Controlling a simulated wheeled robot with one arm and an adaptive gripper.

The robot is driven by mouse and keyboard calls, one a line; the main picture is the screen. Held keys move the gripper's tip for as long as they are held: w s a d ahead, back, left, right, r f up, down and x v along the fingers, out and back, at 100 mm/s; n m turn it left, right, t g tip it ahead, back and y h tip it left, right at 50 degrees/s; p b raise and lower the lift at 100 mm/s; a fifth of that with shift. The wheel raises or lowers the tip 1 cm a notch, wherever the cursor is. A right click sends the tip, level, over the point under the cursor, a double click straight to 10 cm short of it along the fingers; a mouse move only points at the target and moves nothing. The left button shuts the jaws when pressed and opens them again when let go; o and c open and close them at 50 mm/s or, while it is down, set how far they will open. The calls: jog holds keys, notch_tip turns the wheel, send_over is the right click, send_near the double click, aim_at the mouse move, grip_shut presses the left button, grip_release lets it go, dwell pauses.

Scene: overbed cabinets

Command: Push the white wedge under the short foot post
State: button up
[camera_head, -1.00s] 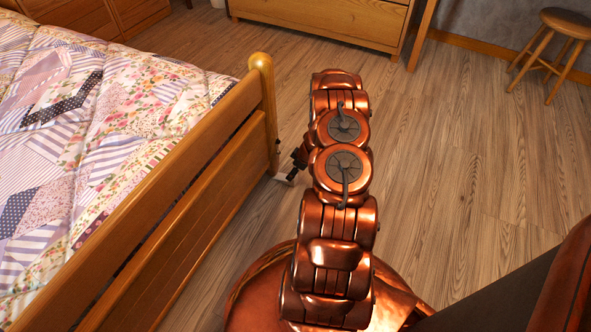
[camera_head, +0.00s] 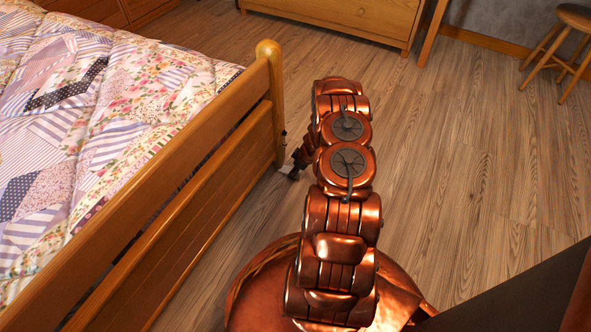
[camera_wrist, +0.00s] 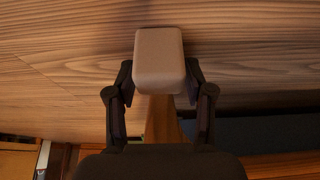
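The white wedge (camera_wrist: 159,62) shows in the wrist view as a pale, rounded block between the two fingers of my gripper (camera_wrist: 159,80). Both fingertips appear to press on its sides. In the head view, a small part of the wedge (camera_head: 287,168) shows at floor level beside the base of the bed's short foot post (camera_head: 272,95). My gripper (camera_head: 294,172) is low there, mostly hidden by my copper arm. A wooden upright (camera_wrist: 160,118) shows behind the wedge in the wrist view. Whether the wedge is under the post or only beside it, I cannot tell.
The wooden footboard (camera_head: 180,195) runs along the left of my arm, with a patchwork quilt (camera_head: 90,120) behind it. A dresser (camera_head: 345,15) stands at the back and a stool (camera_head: 565,45) at the far right. The floor (camera_head: 470,160) to the right is clear.

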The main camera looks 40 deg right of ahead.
grip_shut()
jog(key=shift+w, duration=0.1)
jog(key=shift+w+a+p, duration=0.1)
jog(key=shift+w+p, duration=0.1)
jog(key=shift+p, duration=0.25)
dwell(0.4)
jog(key=shift+o, duration=2.2)
grip_release()
jog(key=shift+r, duration=0.1)
jog(key=v, duration=1.1)
jog(key=shift+s+r, duration=0.25)
jog(key=shift+r, duration=0.1)
